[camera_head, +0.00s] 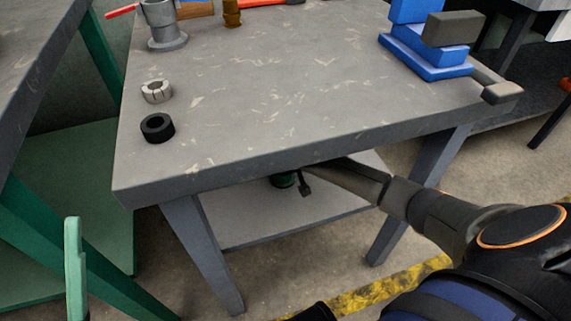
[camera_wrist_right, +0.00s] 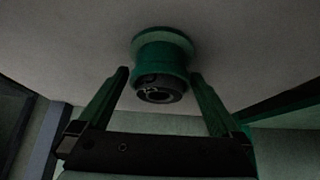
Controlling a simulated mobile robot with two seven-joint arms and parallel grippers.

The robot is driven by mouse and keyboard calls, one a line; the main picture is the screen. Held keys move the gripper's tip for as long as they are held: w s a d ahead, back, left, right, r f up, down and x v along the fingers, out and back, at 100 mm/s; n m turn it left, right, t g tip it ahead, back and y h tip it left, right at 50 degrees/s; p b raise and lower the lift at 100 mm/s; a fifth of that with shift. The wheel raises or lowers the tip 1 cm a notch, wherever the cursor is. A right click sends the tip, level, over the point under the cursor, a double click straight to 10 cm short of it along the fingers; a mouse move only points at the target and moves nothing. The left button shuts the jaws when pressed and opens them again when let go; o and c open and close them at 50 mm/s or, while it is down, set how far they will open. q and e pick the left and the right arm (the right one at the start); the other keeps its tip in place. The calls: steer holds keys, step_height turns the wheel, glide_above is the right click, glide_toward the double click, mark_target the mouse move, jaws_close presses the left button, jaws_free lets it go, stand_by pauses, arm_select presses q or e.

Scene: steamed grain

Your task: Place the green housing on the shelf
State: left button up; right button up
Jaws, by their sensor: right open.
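The green housing (camera_head: 284,180) is on the lower shelf (camera_head: 320,208) under the grey workbench, partly hidden by the bench top's front edge. In the right wrist view the green housing (camera_wrist_right: 162,55) has a wide flange against the pale shelf surface (camera_wrist_right: 240,40) and a dark ring at the end facing the camera. My right gripper (camera_head: 303,187) reaches under the bench top beside it. Its fingers (camera_wrist_right: 160,72) are open, one on each side of the housing, with gaps visible on both sides.
On the bench top (camera_head: 300,100) are a silver ring (camera_head: 156,91), a black ring (camera_head: 158,128), a grey flanged part (camera_head: 163,25) and a blue vise (camera_head: 425,45). The bench top overhangs my right gripper. Bench legs (camera_head: 205,255) flank the shelf.

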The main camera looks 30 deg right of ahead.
steer(key=p+v, duration=0.5)
steer(key=v, duration=0.7)
